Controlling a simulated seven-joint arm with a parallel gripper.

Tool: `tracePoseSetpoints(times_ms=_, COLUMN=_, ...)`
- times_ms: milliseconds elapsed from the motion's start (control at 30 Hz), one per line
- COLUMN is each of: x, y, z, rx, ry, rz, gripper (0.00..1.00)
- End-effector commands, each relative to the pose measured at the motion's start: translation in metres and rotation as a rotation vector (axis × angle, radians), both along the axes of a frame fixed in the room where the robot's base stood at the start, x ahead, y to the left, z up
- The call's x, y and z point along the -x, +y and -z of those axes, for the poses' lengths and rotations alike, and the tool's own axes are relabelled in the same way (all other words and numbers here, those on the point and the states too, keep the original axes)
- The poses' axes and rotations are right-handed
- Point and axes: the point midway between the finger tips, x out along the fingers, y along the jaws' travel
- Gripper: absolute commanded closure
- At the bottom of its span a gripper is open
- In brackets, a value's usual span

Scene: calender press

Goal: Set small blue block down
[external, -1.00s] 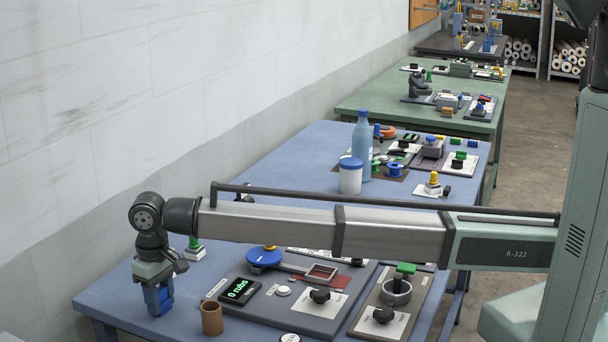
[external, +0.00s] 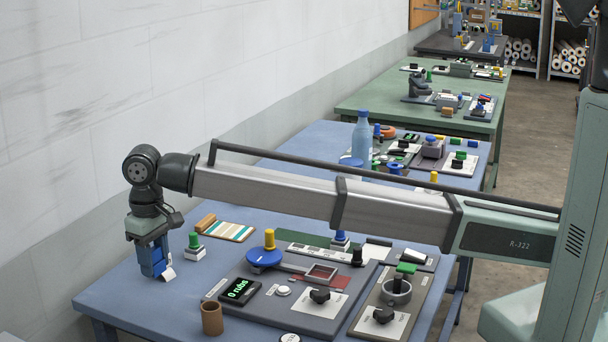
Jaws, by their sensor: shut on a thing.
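My gripper (external: 156,271) hangs at the left above the blue table, pointing down and tilted slightly. It is shut on what looks like the small blue block (external: 153,262). The block is hard to tell from the blue fingers around it. A small white piece (external: 168,273) shows at the fingertips; I cannot tell whether it is held or lies behind on the table. The gap between the gripper and the table is hard to judge.
A brown cup (external: 212,319) stands to the right and nearer. A green-knobbed white block (external: 194,247) and a striped card (external: 229,231) lie behind the gripper. A grey panel with a display (external: 240,291) lies to the right. The table's (external: 125,295) left front is clear.

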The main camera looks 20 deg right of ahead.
Motion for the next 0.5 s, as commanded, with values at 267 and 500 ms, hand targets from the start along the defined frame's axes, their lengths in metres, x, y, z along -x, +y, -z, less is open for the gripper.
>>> tracePoseSetpoints(times_ms=267, x=-0.028, y=-0.012, z=-0.003, rx=0.0, ry=0.0, rz=0.032, gripper=0.86)
tracePoseSetpoints(times_ms=500, x=-0.111, y=-0.057, z=-0.009, rx=-0.007, ry=-0.003, rz=0.136, gripper=0.86)
